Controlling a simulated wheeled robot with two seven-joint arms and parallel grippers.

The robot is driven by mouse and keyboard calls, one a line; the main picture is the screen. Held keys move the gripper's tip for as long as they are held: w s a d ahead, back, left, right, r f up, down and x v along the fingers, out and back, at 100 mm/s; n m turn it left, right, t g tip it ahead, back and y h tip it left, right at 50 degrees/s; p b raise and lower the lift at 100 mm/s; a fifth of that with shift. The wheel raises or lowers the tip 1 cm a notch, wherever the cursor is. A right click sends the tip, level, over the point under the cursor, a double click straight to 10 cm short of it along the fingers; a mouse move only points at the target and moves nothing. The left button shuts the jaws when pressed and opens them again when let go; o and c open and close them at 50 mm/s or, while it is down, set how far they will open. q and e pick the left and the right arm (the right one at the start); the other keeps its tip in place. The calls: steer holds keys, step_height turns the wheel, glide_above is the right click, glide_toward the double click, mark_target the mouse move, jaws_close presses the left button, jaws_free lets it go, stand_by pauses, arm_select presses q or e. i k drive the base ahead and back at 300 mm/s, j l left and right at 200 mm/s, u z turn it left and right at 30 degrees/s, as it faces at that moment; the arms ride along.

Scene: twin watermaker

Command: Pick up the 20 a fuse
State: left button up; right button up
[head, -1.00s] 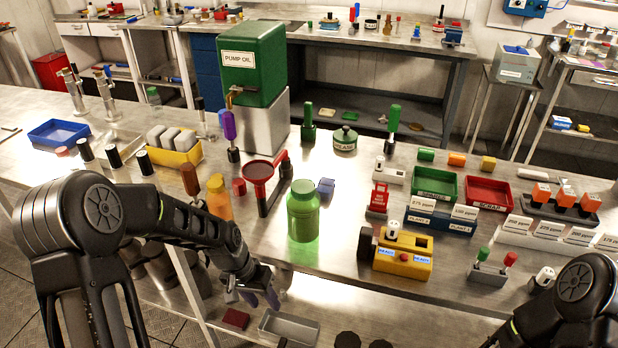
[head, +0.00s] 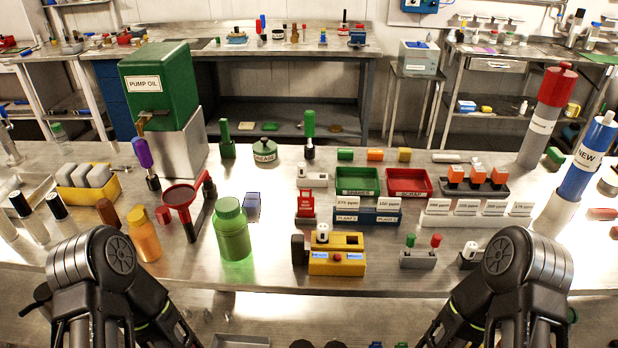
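Three small coloured blocks lie in a row at the back of the bench: green (head: 345,154), orange (head: 375,154) and yellow (head: 404,154). They may be the fuses, but I can read no rating on them, so I cannot tell which one is the 20 A fuse. A pale piece (head: 446,157) lies to their right. Both my arms show at the bottom, left and right, in front of the bench. Both grippers are below the frame edge and hidden.
A green SPARES tray (head: 357,193) and a red SCRAP tray (head: 430,182) stand in front of the blocks. A yellow tester-like box (head: 337,264), a green jar (head: 232,238) and a red funnel (head: 180,196) stand nearer. Tall cylinders (head: 587,160) stand at the right.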

mark_target(301, 165)
steer(key=z, duration=1.8)
steer(key=k+j+z, duration=0.15)
steer(key=k+j, duration=0.3)
steer(key=k, duration=0.2)
steer(key=k+j, duration=0.3)
steer(key=k, duration=0.25)
